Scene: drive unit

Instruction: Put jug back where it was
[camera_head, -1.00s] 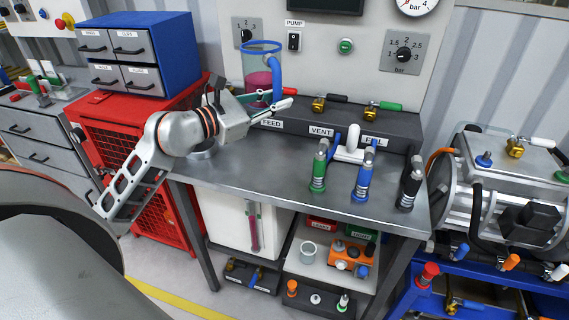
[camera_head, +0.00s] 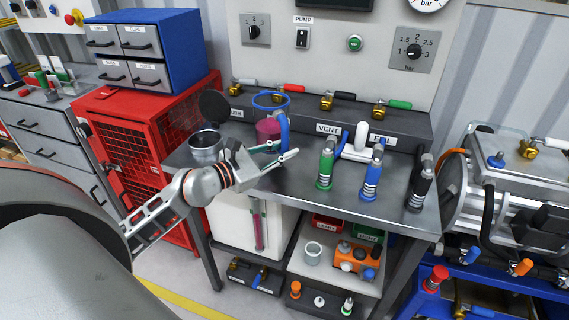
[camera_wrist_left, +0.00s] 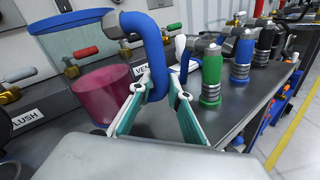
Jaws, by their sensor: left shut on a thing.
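The jug is a clear vessel with a blue rim (camera_head: 271,101), a blue handle and pink liquid (camera_head: 268,129) in its lower part. It is upright over the back left of the steel bench, in front of the dark valve ledge. I cannot tell whether its base touches the bench. My left gripper (camera_head: 284,149) is shut on the blue handle, on the jug's near right side. In the left wrist view the jug (camera_wrist_left: 98,95) stands left of the fingers, and the handle (camera_wrist_left: 157,60) passes between them. My right gripper is not in view.
A steel pot (camera_head: 206,146) with a raised lid stands left of the jug. Green (camera_head: 326,163), blue (camera_head: 371,172) and black (camera_head: 420,182) hose fittings stand to the right, with a white handle (camera_head: 356,143) behind. The front of the bench (camera_head: 300,185) is clear.

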